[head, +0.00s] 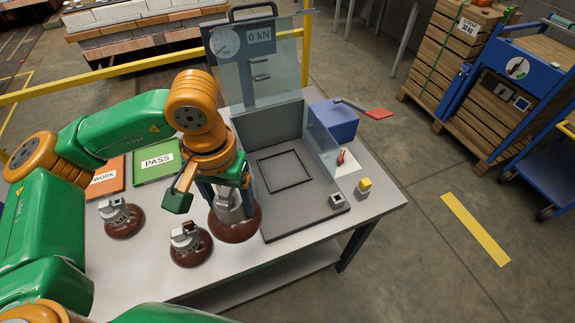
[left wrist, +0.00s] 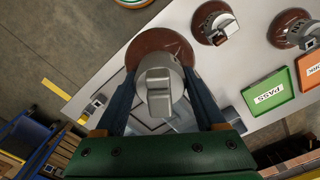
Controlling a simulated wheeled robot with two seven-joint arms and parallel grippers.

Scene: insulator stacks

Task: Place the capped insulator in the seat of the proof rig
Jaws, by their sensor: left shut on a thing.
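My left gripper (head: 229,196) points down and is shut on an insulator with a brown disc (head: 235,228) and a grey metal cap. In the left wrist view the two blue fingers (left wrist: 165,98) close on both sides of its grey cap (left wrist: 158,78), with the brown disc (left wrist: 150,43) below. It is upright, just left of the proof rig's base plate (head: 300,216); I cannot tell whether it touches the table. The rig's seat, a dark square frame (head: 284,170), is empty. My right gripper is not in view.
Two more brown insulators stand on the table, one at front (head: 191,245) and one at left (head: 122,219). A green PASS tray (head: 157,162) and an orange tray (head: 106,178) lie behind them. Clear guard panels (head: 322,140) and a gauge panel (head: 240,45) bound the rig. A yellow button (head: 364,185) sits right.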

